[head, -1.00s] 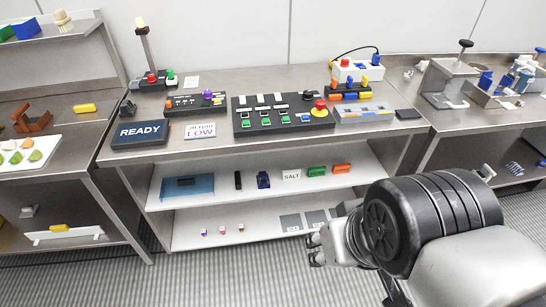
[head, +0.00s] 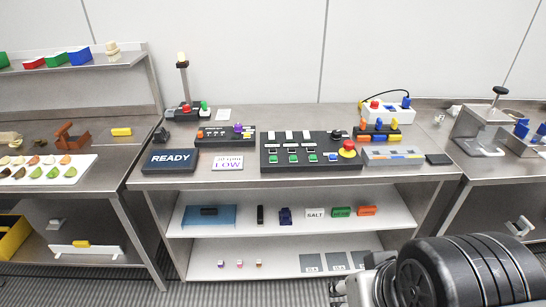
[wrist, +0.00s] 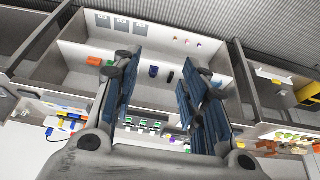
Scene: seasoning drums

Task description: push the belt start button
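A black control panel (head: 308,150) on the middle table has a row of green buttons (head: 293,159), a blue button (head: 333,157) and a red mushroom button (head: 347,147) on yellow. A small box (head: 189,113) behind it at left carries a red button (head: 186,109) and a green button (head: 204,106). No label that I can read says which button starts the belt. My gripper (wrist: 163,85) is open and empty in the wrist view, its fingers wide apart, with the shelves and panel beyond, upside down.
A READY display (head: 170,160) and a LOW card (head: 228,162) lie along the front left edge. A purple-knobbed box (head: 226,136) stands behind them. Orange and blue parts (head: 378,133) and a white box (head: 388,110) are at the right. Air above the table is clear.

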